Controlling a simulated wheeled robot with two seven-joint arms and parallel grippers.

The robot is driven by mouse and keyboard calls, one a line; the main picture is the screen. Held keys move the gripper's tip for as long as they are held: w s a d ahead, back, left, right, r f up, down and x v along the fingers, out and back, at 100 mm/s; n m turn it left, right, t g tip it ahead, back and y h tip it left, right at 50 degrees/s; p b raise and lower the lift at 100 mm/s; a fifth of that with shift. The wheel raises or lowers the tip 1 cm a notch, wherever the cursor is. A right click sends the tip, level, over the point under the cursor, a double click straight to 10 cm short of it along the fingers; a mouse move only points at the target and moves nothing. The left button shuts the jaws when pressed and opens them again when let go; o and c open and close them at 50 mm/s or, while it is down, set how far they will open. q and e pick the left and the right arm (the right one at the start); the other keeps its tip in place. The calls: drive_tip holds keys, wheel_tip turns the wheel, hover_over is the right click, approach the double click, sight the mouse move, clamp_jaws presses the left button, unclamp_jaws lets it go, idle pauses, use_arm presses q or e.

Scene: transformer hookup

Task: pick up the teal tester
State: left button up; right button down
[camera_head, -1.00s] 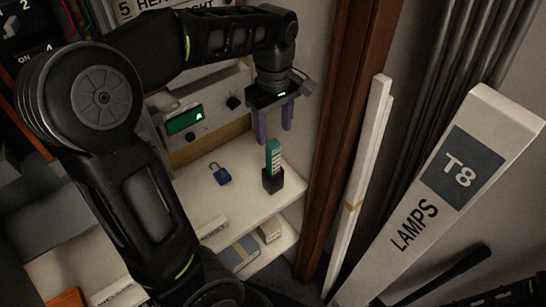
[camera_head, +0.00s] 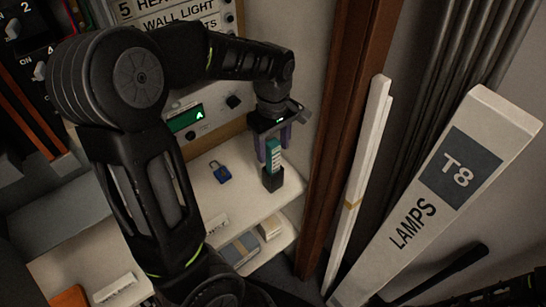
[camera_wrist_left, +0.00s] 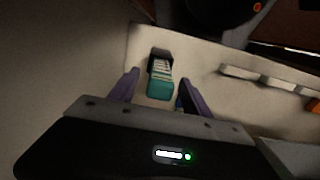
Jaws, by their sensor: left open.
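The teal tester (camera_head: 272,152) stands upright in a small black holder (camera_head: 273,180) on the white shelf. My left gripper (camera_head: 272,157) is above it, with its purple fingers open and reaching down around the tester's upper part. In the left wrist view the tester (camera_wrist_left: 160,88) shows between the two spread fingers (camera_wrist_left: 155,90), in the black holder (camera_wrist_left: 160,55). I cannot tell whether either finger touches it. My right gripper does not show clearly.
A blue padlock (camera_head: 221,174) lies on the shelf (camera_head: 232,197) left of the holder. A panel with a green display (camera_head: 185,119) stands behind. A brown wooden post (camera_head: 338,150) rises close on the right, with a T8 lamps box (camera_head: 440,190) beyond it.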

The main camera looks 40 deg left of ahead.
use_arm(q)
drive_tip(key=shift+f, duration=0.3)
idle(0.4)
clamp_jaws()
idle(0.4)
